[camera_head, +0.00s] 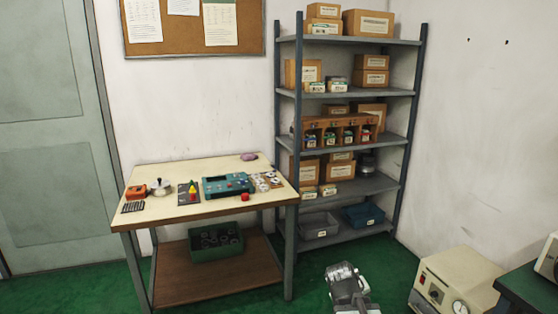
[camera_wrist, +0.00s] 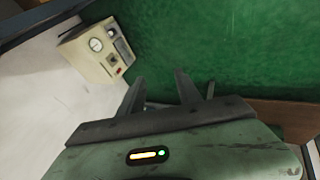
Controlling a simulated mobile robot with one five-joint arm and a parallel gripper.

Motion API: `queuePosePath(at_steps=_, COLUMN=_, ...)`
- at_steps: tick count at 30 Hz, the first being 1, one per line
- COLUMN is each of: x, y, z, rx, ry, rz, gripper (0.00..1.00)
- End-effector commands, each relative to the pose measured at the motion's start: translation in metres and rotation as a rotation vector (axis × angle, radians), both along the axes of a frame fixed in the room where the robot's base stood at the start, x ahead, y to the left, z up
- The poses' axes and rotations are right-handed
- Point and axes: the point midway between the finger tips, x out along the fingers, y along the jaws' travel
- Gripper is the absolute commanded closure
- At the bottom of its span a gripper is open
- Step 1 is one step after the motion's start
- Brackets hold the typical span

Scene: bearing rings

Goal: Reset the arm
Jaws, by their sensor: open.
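My gripper (camera_wrist: 160,82) shows in the wrist view with its dark fingers spread apart and nothing between them. Green floor lies beyond the fingertips. My arm (camera_head: 347,286) shows at the bottom of the head view, in front of the shelf and right of the table. In the head view I cannot make out the fingers clearly. My gripper is apart from the table and its items.
A worktable (camera_head: 145,218) holds small items, including a teal device (camera_head: 228,184). A green crate (camera_head: 215,243) sits on its lower shelf. A tall shelf (camera_head: 345,94) with boxes stands behind. A beige machine (camera_head: 455,280), also in the wrist view (camera_wrist: 97,50), is at right.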

Motion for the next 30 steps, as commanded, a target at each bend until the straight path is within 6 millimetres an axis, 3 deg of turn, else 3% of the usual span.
queuePosePath(at_steps=3, x=-0.035, y=0.044, z=-0.024, rx=0.204, ry=0.127, rz=-0.083, gripper=0.6)
queuePosePath(at_steps=8, x=-0.09, y=0.095, z=-0.036, rx=0.441, ry=0.342, rz=-0.208, gripper=0.6)
queuePosePath(at_steps=10, x=-0.095, y=0.093, z=-0.006, rx=0.438, ry=0.355, rz=-0.236, gripper=0.6)
queuePosePath(at_steps=21, x=-0.093, y=0.092, z=0.1, rx=0.434, ry=0.351, rz=-0.232, gripper=0.6)
queuePosePath(at_steps=25, x=-0.093, y=0.092, z=0.117, rx=0.433, ry=0.351, rz=-0.233, gripper=0.6)
queuePosePath(at_steps=30, x=-0.093, y=0.092, z=0.115, rx=0.433, ry=0.35, rz=-0.232, gripper=0.6)
